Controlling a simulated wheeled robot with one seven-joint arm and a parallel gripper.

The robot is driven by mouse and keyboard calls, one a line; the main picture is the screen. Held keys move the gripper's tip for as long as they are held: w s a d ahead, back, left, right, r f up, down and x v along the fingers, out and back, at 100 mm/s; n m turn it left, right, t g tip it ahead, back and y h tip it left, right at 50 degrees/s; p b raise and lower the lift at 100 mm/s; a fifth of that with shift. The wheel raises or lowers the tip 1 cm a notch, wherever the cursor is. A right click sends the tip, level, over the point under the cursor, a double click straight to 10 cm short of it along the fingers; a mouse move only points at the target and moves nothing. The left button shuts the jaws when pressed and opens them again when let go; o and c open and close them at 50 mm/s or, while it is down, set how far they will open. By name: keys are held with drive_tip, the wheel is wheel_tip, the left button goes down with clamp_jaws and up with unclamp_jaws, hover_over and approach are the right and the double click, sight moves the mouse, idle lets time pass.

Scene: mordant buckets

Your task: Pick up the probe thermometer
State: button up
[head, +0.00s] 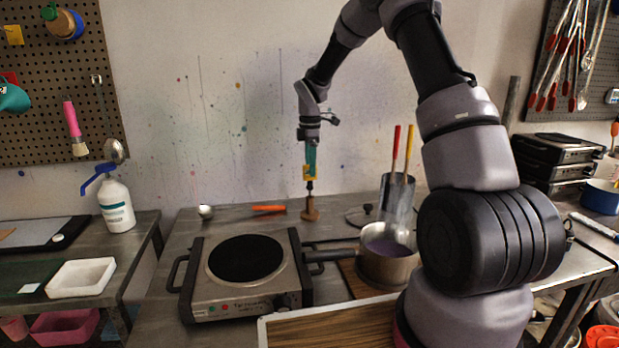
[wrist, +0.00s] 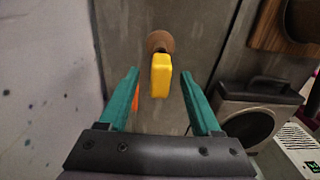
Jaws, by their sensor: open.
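The probe thermometer (head: 309,173) has a yellow body and stands upright in a small brown holder (head: 310,210) on the metal worktop. In the wrist view the yellow body (wrist: 160,76) lies between the teal fingers, with the round brown holder (wrist: 160,41) beyond it. My gripper (head: 311,165) points down over the thermometer from above. In the wrist view my gripper (wrist: 160,85) is open, with a visible gap on each side of the yellow body. The thermometer's probe is mostly hidden.
A hot plate (head: 245,300) stands in front. A pot (head: 388,268), a lid (head: 361,215) and a jar with red and yellow-handled tools (head: 397,195) stand right.

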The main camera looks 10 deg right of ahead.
sight(310, 179)
wheel_tip(310, 179, down, 5)
drive_tip(key=shift+a+r, duration=0.1)
drive_tip(key=shift+r, duration=0.1)
clamp_jaws()
wheel_tip(310, 179, up, 10)
drive_tip(key=shift+r, duration=0.1)
idle(0.5)
drive_tip(key=shift+r, duration=0.4)
drive_tip(key=shift+s, duration=0.1)
